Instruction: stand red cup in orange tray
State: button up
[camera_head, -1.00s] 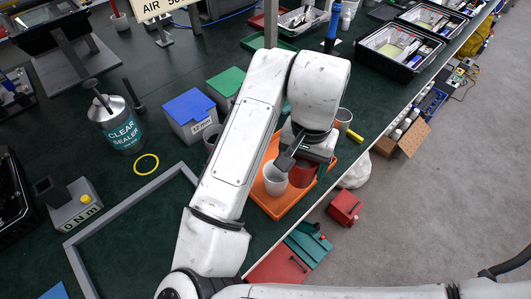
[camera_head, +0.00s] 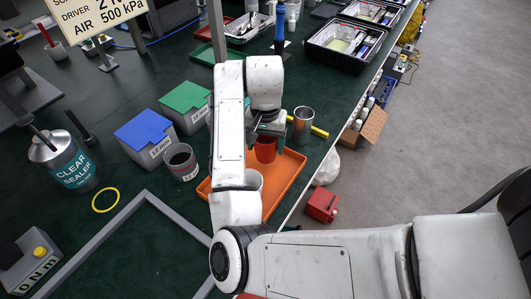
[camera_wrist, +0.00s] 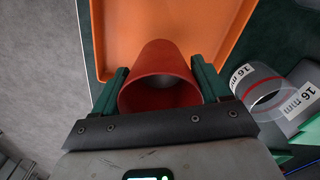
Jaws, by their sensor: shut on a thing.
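The red cup (camera_head: 265,150) is in my gripper (camera_head: 266,131), just in front of the jaws in the head view. In the wrist view the red cup (camera_wrist: 160,70) sits between the two green fingers (camera_wrist: 160,88), its open mouth toward the camera. The orange tray (camera_head: 285,187) lies on the bench under and around the cup; it also fills the top of the wrist view (camera_wrist: 205,20). I cannot tell whether the cup's base touches the tray.
A metal cup (camera_head: 303,122) and a yellow stick (camera_head: 320,132) are beyond the tray. The bench edge is close on the right.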

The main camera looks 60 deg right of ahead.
aim_at(266, 151)
jog(key=shift+w+d+f, duration=0.15)
jog(key=shift+d+f, duration=0.15)
jog(key=shift+f, duration=1.65)
jog(key=shift+f, duration=0.1)
jog(key=o, duration=1.1)
notch_tip(266, 151, up, 12)
jog(key=p, duration=0.2)
jog(key=shift+p, duration=0.35)
